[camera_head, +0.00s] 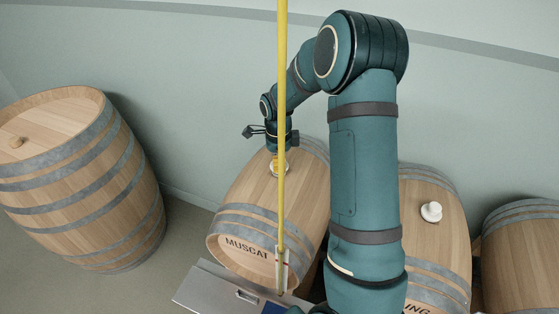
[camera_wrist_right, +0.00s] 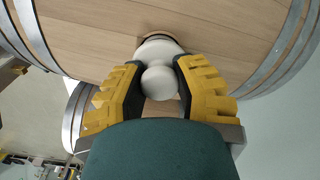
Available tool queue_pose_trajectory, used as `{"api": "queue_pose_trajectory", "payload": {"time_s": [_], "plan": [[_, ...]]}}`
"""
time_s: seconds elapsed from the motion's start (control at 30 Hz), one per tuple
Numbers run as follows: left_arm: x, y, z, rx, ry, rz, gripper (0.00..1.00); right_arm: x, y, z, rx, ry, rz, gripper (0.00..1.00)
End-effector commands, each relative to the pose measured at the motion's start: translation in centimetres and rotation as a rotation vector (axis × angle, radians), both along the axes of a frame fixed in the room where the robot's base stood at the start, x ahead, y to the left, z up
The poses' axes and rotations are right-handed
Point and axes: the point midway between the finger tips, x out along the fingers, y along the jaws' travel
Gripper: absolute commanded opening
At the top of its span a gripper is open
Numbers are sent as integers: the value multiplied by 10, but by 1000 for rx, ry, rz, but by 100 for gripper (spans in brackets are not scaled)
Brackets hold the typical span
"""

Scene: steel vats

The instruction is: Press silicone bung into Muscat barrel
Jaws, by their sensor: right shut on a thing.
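The Muscat barrel (camera_head: 240,200) lies on its side in the middle of the head view, with MUSCAT lettered on its near end. My right gripper (camera_head: 279,158) is over the top of this barrel. In the right wrist view my right gripper (camera_wrist_right: 160,85) has its yellow-padded fingers closed on either side of the white silicone bung (camera_wrist_right: 160,82). The bung has a round knob and a wider collar. Its far side meets a dark hole edge (camera_wrist_right: 157,36) in the barrel's wood; how deep it sits is hidden. My left gripper is not in view.
A second lying barrel (camera_head: 435,245) has a white bung (camera_head: 431,211) on top. Another barrel (camera_head: 525,255) is at far right. A large tilted-looking barrel (camera_head: 85,180) stands left. A thin yellow pole (camera_head: 281,80) crosses before the Muscat barrel. A steel surface (camera_head: 205,288) is in front.

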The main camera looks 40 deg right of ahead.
Motion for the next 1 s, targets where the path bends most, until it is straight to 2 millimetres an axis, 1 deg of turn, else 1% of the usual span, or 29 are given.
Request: {"api": "queue_pose_trajectory", "payload": {"time_s": [0.7, 0.73, 0.8, 1.0], "plan": [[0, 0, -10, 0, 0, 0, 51, 0, 1, -14, 1, 2, 1, 0], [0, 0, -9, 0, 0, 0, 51, 0, 1, -14, 1, 2, 1, 38], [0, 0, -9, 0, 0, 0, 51, 0, 1, -14, 1, 2, 1, 61], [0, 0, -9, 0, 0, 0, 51, 0, 0, -13, 1, 1, 1, 61]]}}
